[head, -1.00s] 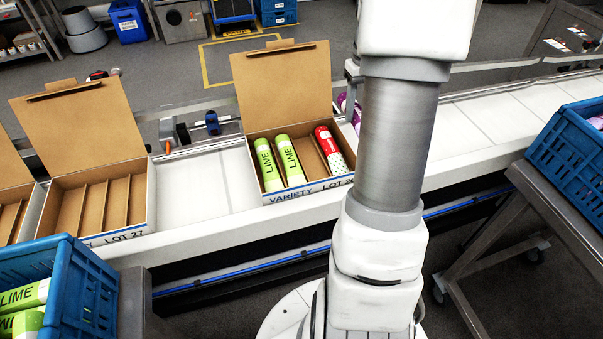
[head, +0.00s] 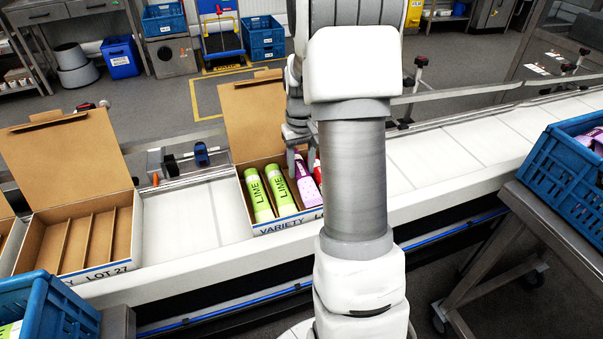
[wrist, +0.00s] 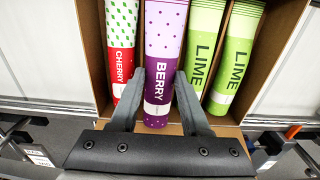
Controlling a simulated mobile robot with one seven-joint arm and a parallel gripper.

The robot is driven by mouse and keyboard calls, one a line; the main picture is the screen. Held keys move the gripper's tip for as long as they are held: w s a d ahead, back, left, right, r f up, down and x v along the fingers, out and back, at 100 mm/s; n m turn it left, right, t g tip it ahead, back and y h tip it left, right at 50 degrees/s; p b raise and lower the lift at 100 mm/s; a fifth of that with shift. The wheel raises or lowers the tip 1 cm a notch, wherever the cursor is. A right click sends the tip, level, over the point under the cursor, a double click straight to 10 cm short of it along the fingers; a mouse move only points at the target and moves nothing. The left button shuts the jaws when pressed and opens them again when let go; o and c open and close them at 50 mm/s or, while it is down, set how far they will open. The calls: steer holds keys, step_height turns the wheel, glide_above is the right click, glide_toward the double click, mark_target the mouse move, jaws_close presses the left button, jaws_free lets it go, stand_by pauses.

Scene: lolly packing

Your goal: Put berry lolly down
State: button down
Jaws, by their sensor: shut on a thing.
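The purple berry lolly (wrist: 165,60) is between the two fingers of my gripper (wrist: 158,90), which is shut on it, in the wrist view. It lies lengthwise in the variety box (head: 287,226), between the cherry lolly and the lime lollies. In the head view the berry lolly (head: 307,185) is partly hidden by my gripper (head: 297,155) and arm. The red and green cherry lolly (wrist: 122,60) fills the slot beside it; in the head view only a red sliver shows. Two green lime lollies (wrist: 202,55) fill the slots on the other side. Whether the berry lolly touches the box floor I cannot tell.
The box's open lid (head: 250,115) stands up behind it. An empty divided box (head: 85,235) stands to the left on the white conveyor (head: 185,225). Blue crates stand at the lower left (head: 60,305) and at the right (head: 560,165). The belt right of my arm is clear.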

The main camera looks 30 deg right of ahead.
mark_target(302, 169)
steer(key=shift+f, duration=1.05)
steer(key=shift+f+b, duration=0.45)
steer(key=shift+f, duration=0.2)
steer(key=c, duration=0.7)
jaws_free()
steer(key=shift+o, duration=0.2)
